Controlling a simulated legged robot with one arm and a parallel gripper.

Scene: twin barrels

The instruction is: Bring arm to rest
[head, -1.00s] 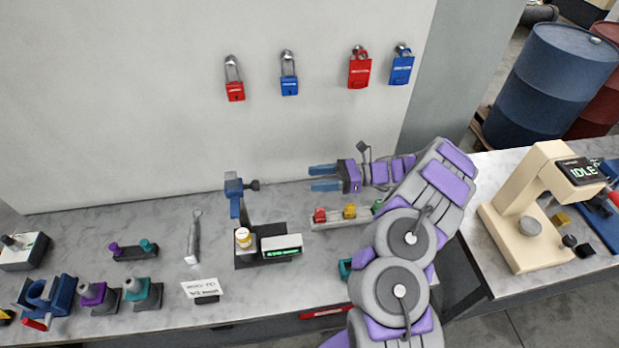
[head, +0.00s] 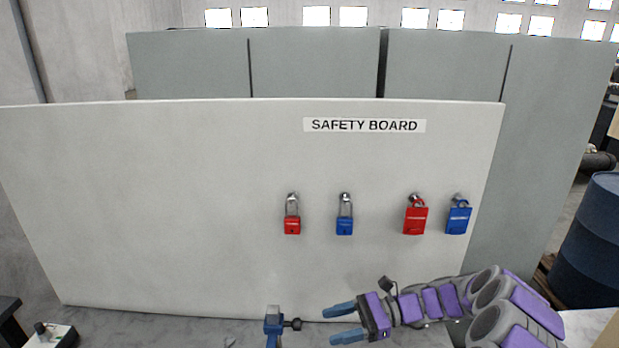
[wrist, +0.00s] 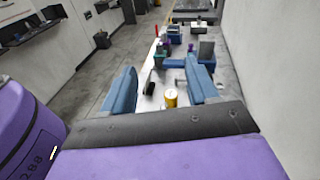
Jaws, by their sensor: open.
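My gripper (head: 343,323) is at the lower right of the head view, with two blue fingers pointing left. It is open and empty, in front of the safety board (head: 200,200). My purple and grey arm folds back to the right of it. In the wrist view my gripper (wrist: 160,88) shows its two blue fingers spread apart. Between and below them is a yellow-topped bottle (wrist: 171,98) on the bench (wrist: 152,104), apart from the fingers.
Red (head: 292,226) and blue (head: 344,226) padlocks hang on the board, with another red (head: 415,221) and blue (head: 458,220) pair to their right. A blue tool (head: 273,325) stands left of my gripper. A blue barrel (head: 590,245) stands at far right.

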